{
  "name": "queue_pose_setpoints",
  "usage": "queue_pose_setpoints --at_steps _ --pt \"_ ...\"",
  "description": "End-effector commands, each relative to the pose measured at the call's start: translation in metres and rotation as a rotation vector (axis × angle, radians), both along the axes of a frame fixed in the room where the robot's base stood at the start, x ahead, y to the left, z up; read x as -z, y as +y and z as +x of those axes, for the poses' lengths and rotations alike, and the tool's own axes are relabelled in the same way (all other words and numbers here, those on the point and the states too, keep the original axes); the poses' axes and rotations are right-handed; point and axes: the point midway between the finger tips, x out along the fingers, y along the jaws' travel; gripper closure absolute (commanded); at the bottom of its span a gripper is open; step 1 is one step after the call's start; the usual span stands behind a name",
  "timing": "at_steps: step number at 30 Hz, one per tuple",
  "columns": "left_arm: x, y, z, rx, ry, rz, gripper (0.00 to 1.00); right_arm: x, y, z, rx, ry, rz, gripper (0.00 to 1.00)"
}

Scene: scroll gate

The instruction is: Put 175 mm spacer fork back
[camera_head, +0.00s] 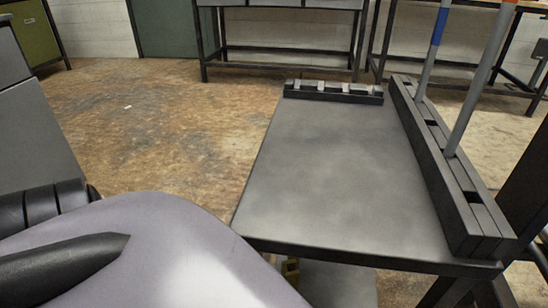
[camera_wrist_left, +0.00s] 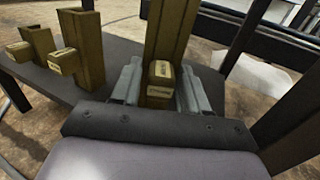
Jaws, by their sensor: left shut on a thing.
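In the left wrist view a brass-coloured spacer fork (camera_wrist_left: 160,72) stands between the two grey fingers of my left gripper (camera_wrist_left: 160,92), which is shut on it. Its end block faces the camera with a small pale label; I cannot read the size surely. A tall brass-coloured upright rises just behind that block. In the head view my own arm covers the lower left, and the left gripper's fingers are hidden. My right gripper is not in view.
Several similar brass-coloured pieces (camera_wrist_left: 83,45) with labelled ends stand on a dark shelf (camera_wrist_left: 58,88) left of the gripper. In the head view, the grey tabletop (camera_head: 335,170) is clear in the middle. A low dark rack (camera_head: 333,92) and a slotted block (camera_head: 440,165) holding rods edge it.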

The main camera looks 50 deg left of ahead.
Motion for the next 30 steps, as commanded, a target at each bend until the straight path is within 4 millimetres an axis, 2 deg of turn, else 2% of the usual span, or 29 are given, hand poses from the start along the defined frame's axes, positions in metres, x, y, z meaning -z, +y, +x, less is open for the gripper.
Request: queue_pose_setpoints --at_steps 9,10,12,24,26,30 --pt "0.000 0.000 0.002 0.000 -0.006 -0.002 1.00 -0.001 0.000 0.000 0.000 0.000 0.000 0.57" --pt "0.002 0.000 0.000 0.000 0.000 0.000 0.46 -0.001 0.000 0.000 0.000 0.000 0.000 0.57" --pt "0.002 0.000 0.000 0.000 0.000 0.000 0.30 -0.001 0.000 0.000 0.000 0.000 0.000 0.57" --pt "-0.001 0.000 0.000 0.001 -0.001 0.000 0.30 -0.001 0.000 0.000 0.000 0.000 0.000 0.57" --pt "0.000 0.004 -0.007 0.000 0.003 0.001 0.30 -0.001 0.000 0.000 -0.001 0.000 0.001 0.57" --pt "0.000 0.018 -0.034 0.000 0.004 0.002 0.30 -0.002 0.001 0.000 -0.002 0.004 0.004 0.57"
